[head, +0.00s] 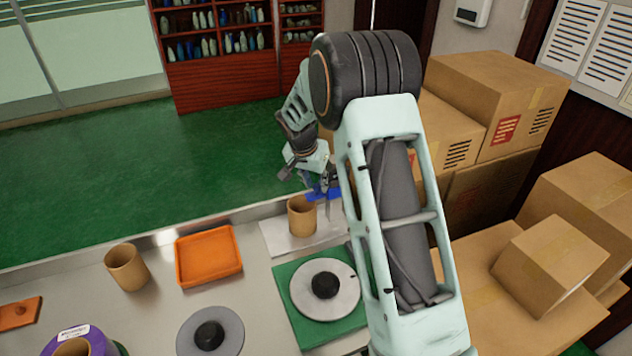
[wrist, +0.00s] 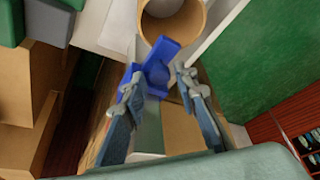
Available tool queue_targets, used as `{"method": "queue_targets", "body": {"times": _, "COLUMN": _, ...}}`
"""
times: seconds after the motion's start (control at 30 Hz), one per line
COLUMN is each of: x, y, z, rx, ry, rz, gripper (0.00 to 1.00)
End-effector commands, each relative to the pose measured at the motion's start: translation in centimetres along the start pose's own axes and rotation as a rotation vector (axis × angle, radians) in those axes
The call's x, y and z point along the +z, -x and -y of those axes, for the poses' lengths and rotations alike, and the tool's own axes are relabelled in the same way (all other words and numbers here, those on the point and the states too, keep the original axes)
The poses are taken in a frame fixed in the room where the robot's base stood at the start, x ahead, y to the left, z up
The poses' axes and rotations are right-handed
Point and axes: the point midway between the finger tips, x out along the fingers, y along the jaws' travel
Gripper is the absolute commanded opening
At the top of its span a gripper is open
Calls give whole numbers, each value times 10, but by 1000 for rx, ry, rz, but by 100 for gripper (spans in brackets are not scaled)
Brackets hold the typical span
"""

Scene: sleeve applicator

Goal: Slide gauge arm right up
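The blue gauge arm (head: 322,194) is at the back edge of the bench, by the rim of a brown cardboard tube (head: 302,216). In the wrist view the blue gauge arm (wrist: 155,70) lies between my fingertips, on a pale upright post (wrist: 150,128), and reaches over the rim of the tube (wrist: 172,22). My gripper (wrist: 158,80) is open around it. The left finger looks close to or touching the blue part; a small gap shows at the right finger. In the head view my gripper (head: 318,180) is partly hidden by my arm.
A green pad with a grey disc (head: 320,307), an orange tray (head: 208,256), another tube (head: 127,267), a second disc (head: 210,333) and a purple roll (head: 80,340) stand on the bench. Cardboard boxes (head: 505,100) crowd the right. Green floor (head: 130,180) lies clear behind.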

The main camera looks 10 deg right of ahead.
Motion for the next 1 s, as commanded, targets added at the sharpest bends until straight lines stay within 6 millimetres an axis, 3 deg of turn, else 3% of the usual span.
{"method": "queue_targets", "body": {"times": 0.33, "x": 0, "y": -4, "z": 0, "rx": 0, "ry": 0, "rz": -1, "gripper": 26}}
{"method": "queue_targets", "body": {"times": 0.57, "x": 0, "y": -4, "z": 0, "rx": 0, "ry": 0, "rz": -1, "gripper": 1}}
{"method": "queue_targets", "body": {"times": 0.87, "x": -1, "y": -2, "z": 0, "rx": 0, "ry": 0, "rz": -1, "gripper": 0}}
{"method": "queue_targets", "body": {"times": 1.0, "x": -8, "y": 12, "z": 0, "rx": 0, "ry": -1, "rz": -4, "gripper": 0}}
